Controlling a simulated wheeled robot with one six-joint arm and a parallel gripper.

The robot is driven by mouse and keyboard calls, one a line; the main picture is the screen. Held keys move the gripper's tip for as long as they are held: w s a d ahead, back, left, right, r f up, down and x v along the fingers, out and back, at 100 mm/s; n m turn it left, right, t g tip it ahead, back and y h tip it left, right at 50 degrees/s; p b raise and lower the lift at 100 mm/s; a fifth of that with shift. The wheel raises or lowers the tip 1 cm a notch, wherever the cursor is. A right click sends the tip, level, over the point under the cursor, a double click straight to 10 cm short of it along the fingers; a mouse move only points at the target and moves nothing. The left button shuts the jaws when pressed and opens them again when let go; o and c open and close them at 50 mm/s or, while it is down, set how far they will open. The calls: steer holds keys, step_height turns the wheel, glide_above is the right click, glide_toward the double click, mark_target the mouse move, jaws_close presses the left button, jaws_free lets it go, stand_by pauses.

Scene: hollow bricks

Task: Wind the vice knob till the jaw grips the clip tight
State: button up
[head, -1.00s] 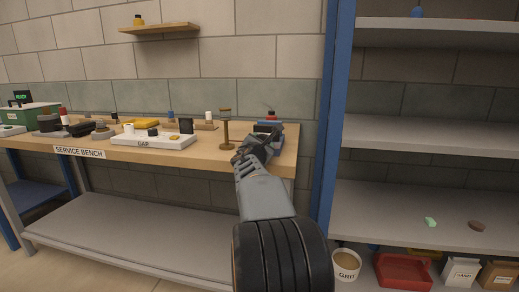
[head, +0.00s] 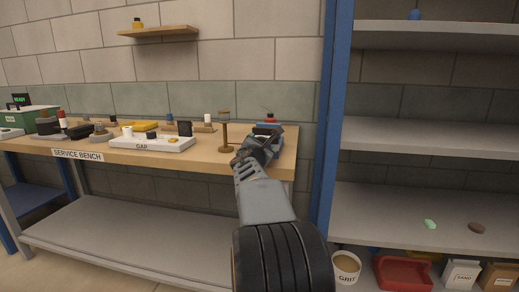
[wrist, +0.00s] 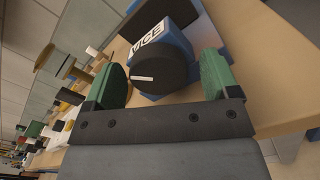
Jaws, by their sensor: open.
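The blue vice (wrist: 170,42) stands on the wooden bench, its white label partly readable in the wrist view. Its round black knob (wrist: 165,65) faces me, with a white mark pointing left. My gripper (wrist: 162,72) is open, with one green-padded finger on each side of the knob. A gap shows between the left pad and the knob; the right pad is also apart from it. In the head view my gripper (head: 258,147) is at the bench's right end, in front of the vice (head: 268,127) and partly hiding it. I cannot make out the clip or the jaw's grip.
A brown hourglass-like stand (head: 225,132) is close left of my gripper. A white tray marked GAP (head: 152,145) and several small items lie further left on the bench (head: 215,160). A blue shelf post (head: 330,110) rises to the right.

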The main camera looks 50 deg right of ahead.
steer(key=p+v, duration=0.1)
steer(key=v, duration=1.3)
steer(key=shift+w, duration=0.15)
